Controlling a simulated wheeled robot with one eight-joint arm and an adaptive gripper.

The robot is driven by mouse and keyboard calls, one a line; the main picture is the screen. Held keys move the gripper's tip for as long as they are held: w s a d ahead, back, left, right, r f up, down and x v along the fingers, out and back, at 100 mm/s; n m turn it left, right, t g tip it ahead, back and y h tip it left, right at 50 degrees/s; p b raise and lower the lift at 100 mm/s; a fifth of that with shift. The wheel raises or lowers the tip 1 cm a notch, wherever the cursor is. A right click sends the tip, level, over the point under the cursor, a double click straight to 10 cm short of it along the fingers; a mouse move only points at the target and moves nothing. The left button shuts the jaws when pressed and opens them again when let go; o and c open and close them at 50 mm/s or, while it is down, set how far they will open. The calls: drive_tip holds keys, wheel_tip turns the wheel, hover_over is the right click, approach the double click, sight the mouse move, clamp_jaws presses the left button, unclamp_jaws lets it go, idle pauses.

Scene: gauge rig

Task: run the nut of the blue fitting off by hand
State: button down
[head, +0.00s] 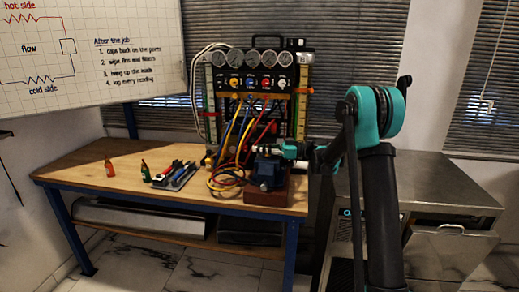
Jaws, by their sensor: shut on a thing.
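My gripper (264,149) reaches in from the right, roughly level, with its fingertips just above the blue vise (267,171). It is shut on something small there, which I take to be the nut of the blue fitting. The fingers hide the nut, and the fitting is too small to make out. I cannot tell how far the nut sits on its thread.
The vise stands on a red-brown block (266,198) at the right end of the wooden bench (110,184). Coloured hoses (226,180) loop beside it. A gauge panel (262,78) rises behind.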

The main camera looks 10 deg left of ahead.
drive_tip(key=n+g, duration=0.1)
drive_tip(key=g, duration=0.1)
drive_tip(key=s+n+g+h, duration=0.1)
drive_tip(key=n+g, duration=0.1)
drive_tip(key=g, duration=0.1)
drive_tip(key=n+g+h, duration=0.1)
drive_tip(key=n+g, duration=0.1)
drive_tip(key=shift+s+d+g, duration=0.25)
drive_tip(key=shift+s+g, duration=0.05)
drive_tip(key=shift+g, duration=0.1)
drive_tip(key=shift+h, duration=0.3)
drive_tip(key=c, duration=1.4)
unclamp_jaws()
wheel_tip(320, 180, up, 10)
